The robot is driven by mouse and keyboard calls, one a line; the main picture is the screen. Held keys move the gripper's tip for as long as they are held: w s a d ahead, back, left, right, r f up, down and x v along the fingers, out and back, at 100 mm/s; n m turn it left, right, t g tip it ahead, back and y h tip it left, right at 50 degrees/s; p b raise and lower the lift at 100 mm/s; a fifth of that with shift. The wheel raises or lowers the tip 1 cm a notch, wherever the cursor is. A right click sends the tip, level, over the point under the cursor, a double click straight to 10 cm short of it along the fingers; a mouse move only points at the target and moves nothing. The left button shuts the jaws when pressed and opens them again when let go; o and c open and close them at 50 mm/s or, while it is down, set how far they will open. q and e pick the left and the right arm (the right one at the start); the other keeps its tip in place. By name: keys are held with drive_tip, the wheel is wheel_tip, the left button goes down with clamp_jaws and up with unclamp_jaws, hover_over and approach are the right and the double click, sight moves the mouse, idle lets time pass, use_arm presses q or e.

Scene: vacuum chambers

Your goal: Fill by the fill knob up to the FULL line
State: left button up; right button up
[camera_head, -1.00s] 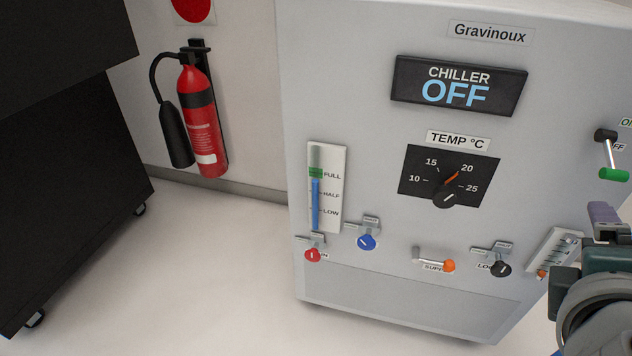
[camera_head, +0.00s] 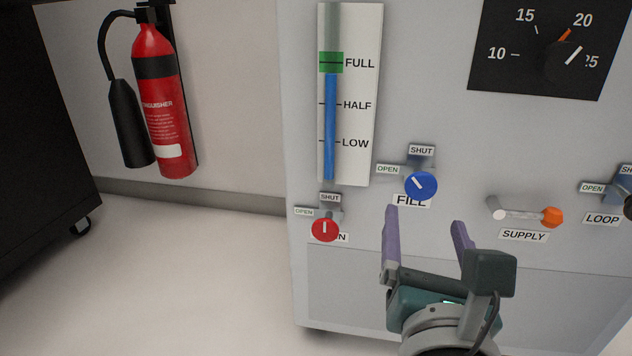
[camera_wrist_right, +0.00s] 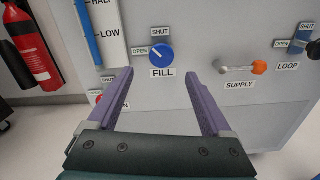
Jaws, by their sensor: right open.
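The blue fill knob (camera_head: 420,186) is on the chiller front, above its FILL label, with OPEN and SHUT tags beside it. Its white mark slants to the upper left, between the two tags. In the right wrist view the fill knob (camera_wrist_right: 160,54) is centred beyond the fingertips. The level gauge (camera_head: 357,160) has a blue column reaching the lower edge of the green band at the FULL line; whether it goes behind the band I cannot tell. My right gripper (camera_head: 425,220) is open and empty, just below and in front of the knob, apart from it. My left gripper is not in view.
A red knob (camera_head: 325,230) sits lower left of the fill knob. An orange-tipped supply lever (camera_head: 525,215) and a loop knob lie to the right. The temperature dial (camera_head: 566,60) is above. A fire extinguisher (camera_head: 160,110) hangs on the wall at left.

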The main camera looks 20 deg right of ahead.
sight(420, 189)
drive_tip(key=b+x, duration=0.2)
drive_tip(key=x, duration=0.7)
drive_tip(key=shift+w+d+b, duration=0.1)
drive_tip(key=shift+d+b, duration=0.2)
drive_tip(key=shift+d, duration=0.05)
clamp_jaws()
drive_tip(key=m+b, duration=0.1)
drive_tip(key=m, duration=0.1)
drive_tip(key=shift+f+m, duration=0.1)
drive_tip(key=shift+m, duration=0.9)
unclamp_jaws()
drive_tip(key=shift+a, duration=0.1)
